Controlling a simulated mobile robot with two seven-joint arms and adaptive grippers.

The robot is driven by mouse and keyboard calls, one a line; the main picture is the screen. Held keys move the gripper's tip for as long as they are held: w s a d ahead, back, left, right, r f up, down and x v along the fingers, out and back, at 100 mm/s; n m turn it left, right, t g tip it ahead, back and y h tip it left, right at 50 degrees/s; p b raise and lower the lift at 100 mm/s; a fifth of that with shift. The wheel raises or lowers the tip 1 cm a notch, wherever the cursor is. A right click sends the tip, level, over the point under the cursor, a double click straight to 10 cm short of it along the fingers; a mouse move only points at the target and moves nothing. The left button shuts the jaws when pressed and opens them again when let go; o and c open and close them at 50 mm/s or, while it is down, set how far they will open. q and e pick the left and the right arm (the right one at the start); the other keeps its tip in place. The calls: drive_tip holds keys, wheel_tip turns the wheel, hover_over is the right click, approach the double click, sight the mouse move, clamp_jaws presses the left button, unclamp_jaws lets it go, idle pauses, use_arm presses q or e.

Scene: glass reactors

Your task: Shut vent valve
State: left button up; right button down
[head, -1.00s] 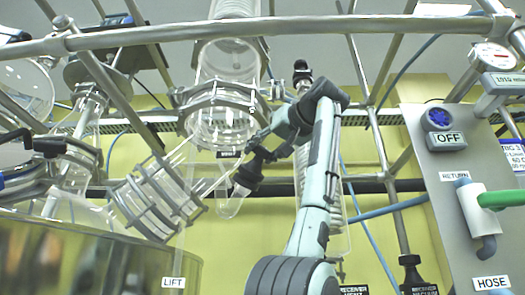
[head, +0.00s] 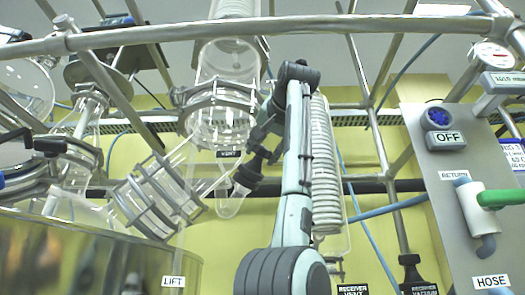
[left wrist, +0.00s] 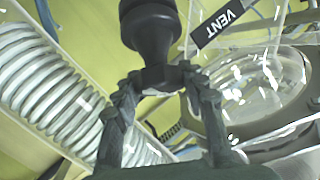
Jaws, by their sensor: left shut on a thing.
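The vent valve's black knob (head: 245,178) sits by the glassware at the centre of the head view, below the VENT label (head: 230,153). In the left wrist view the black knob (left wrist: 150,28) fills the top centre, with the VENT label (left wrist: 222,20) to its right. My left gripper (head: 262,152) reaches it from the upper right. In the left wrist view the left gripper's two fingertips (left wrist: 160,78) are shut on the narrow end of the knob. How far the valve is turned cannot be told. My right gripper is not in view.
A glass coil condenser (head: 325,170) stands just right of my arm. A clamped glass vessel (head: 222,115) is close on the left. Metal frame bars (head: 200,30) cross above. A grey control panel (head: 455,190) with a hose is at right.

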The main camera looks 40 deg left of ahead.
use_arm(q)
drive_tip(key=shift+m+h, duration=0.4)
drive_tip(key=shift+m, duration=0.3)
drive_tip(key=m+t+h, duration=0.1)
drive_tip(key=m+h, duration=0.1)
drive_tip(key=m, duration=0.1)
drive_tip(key=shift+t, duration=0.4)
drive_tip(key=shift+m+h, duration=0.5)
drive_tip(key=shift+m, duration=0.1)
drive_tip(key=m+h, duration=0.2)
drive_tip(key=shift+m, duration=0.4)
drive_tip(key=shift+m+h, duration=0.3)
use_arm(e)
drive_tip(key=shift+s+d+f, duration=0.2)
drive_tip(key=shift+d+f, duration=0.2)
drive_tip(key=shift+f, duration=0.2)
use_arm(q)
drive_tip(key=shift+f+h, duration=0.1)
drive_tip(key=shift+h, duration=0.2)
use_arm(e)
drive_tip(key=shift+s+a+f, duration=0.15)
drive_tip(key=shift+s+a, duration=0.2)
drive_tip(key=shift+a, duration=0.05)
